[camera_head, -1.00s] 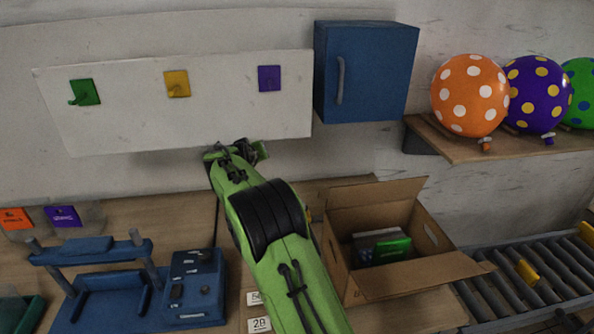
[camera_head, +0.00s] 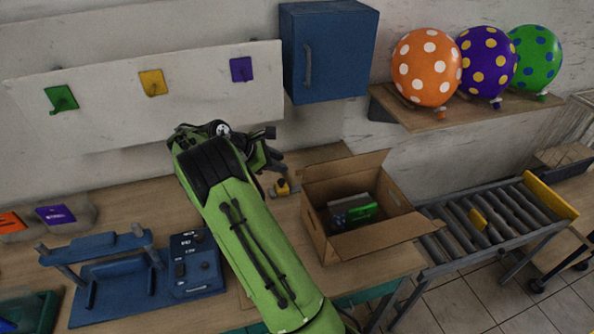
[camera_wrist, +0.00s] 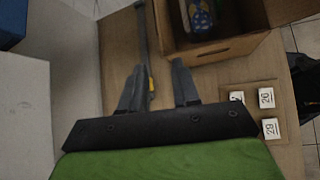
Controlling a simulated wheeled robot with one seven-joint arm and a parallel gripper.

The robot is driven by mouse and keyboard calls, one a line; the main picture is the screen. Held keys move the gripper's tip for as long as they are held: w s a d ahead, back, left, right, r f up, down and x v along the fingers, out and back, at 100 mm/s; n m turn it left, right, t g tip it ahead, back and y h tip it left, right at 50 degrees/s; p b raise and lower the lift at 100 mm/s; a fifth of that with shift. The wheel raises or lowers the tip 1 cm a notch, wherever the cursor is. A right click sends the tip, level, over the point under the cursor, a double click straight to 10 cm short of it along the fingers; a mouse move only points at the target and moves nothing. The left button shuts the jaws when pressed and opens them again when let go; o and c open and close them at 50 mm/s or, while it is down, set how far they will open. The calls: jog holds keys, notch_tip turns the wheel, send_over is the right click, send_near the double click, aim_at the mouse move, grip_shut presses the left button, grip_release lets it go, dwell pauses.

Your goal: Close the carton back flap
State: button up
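The open carton (camera_head: 318,228) stands on the table, right of my arm. Its back flap (camera_head: 345,166) stands up at the rear edge, and its front flap (camera_head: 385,236) is folded outward. Dark items and a green box (camera_head: 364,211) lie inside. My gripper (camera_head: 278,158) is in the air left of the carton's back flap, apart from it. In the wrist view its two dark fingers (camera_wrist: 160,88) are spread with nothing between them. The carton (camera_wrist: 215,50) shows there at the top right, beyond the fingers; I cannot tell which flaps show.
A small yellow object (camera_head: 283,187) sits left of the carton. A blue cabinet (camera_head: 330,55) and a balloon shelf (camera_head: 460,112) are on the wall above. A roller conveyor (camera_head: 485,228) is at the right. A blue press (camera_head: 115,275) stands at the left. Number cards (camera_wrist: 268,112) lie near the carton.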

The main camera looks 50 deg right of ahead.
aim_at(298, 170)
jog(key=x, duration=1)
jog(key=shift+w, duration=0.1)
jog(key=shift+a, duration=0.1)
jog(key=shift+c, duration=0.2)
grip_shut()
dwell(0.6)
